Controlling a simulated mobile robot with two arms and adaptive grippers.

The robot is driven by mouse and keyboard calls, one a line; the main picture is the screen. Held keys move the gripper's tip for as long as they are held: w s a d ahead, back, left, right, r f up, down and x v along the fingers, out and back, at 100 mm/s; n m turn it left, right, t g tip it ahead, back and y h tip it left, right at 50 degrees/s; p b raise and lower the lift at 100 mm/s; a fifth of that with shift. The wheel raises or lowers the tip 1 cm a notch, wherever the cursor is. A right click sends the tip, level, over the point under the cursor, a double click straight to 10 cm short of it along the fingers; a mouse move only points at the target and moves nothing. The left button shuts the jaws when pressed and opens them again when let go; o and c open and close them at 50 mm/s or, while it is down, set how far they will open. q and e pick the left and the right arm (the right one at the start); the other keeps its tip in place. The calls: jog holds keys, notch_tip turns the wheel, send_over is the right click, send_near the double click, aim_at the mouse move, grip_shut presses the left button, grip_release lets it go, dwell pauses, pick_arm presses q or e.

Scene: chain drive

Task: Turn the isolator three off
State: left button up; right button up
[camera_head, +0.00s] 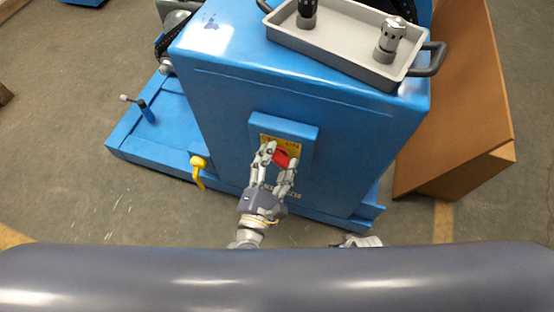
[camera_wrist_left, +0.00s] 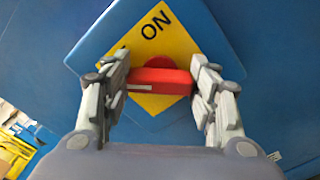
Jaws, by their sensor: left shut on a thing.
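The isolator is a red rotary handle (camera_head: 283,158) on a yellow plate, set on a blue box (camera_head: 309,133) on the front of the blue machine. In the left wrist view the red handle (camera_wrist_left: 160,81) lies crosswise between the fingers, with a white mark at its left end. The word "ON" shows on the yellow plate (camera_wrist_left: 152,32) above it; other lettering is hidden. My left gripper (camera_head: 277,157) is shut on the handle, one finger at each end. My right gripper is not clearly seen; only a small grey part (camera_head: 358,241) shows at the lower edge.
A grey tray (camera_head: 330,45) with two dark-and-silver cylindrical parts stands on top of the machine. A yellow lever (camera_head: 198,170) sticks out left of the isolator. A small lever (camera_head: 136,104) stands on the blue base. A brown box (camera_head: 470,120) stands to the right.

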dwell(0.3)
pick_arm(q)
jog(key=o, duration=1.1)
jog(key=shift+c, duration=0.2)
jog(key=v, duration=1.2)
